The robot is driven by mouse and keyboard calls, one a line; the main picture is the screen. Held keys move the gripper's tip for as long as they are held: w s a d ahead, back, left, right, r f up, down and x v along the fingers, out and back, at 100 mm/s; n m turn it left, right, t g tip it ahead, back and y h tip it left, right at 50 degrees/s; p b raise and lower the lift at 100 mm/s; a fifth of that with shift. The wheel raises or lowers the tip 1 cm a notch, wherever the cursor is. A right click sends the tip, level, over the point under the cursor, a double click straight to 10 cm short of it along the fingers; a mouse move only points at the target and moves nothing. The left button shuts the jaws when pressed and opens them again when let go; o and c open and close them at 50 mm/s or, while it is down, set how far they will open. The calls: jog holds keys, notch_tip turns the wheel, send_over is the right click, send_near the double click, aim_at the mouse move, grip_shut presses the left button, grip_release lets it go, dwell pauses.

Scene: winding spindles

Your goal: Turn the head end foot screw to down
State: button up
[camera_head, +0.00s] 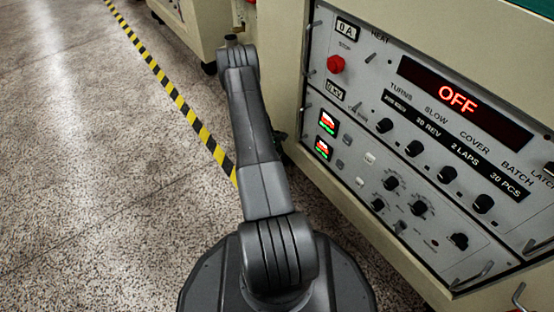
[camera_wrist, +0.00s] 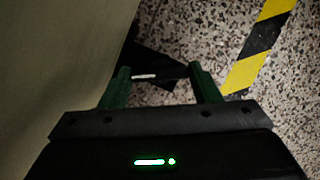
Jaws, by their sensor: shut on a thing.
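In the wrist view, my gripper (camera_wrist: 158,69) has its two green fingers on either side of a dark bar with a short white mark, which I take to be the head end foot screw (camera_wrist: 163,75). The gripper is shut on it. The screw sits low beside the beige cabinet wall, just above the speckled floor. A dark, flat shape lies behind it, and its lower end is hard to make out. In the head view my arm reaches down along the machine's edge, and the foot screw cannot be made out there.
The beige machine (camera_head: 345,200) stands close on the right of my arm. Its control panel (camera_head: 355,160) has knobs, switches and a display reading OFF (camera_head: 458,98). A yellow and black floor stripe (camera_head: 180,103) runs left of the arm. Open floor (camera_head: 90,190) lies left of it.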

dwell(0.4)
jog(key=o, duration=0.9)
jog(key=shift+o, duration=0.4)
jog(key=shift+r, duration=0.1)
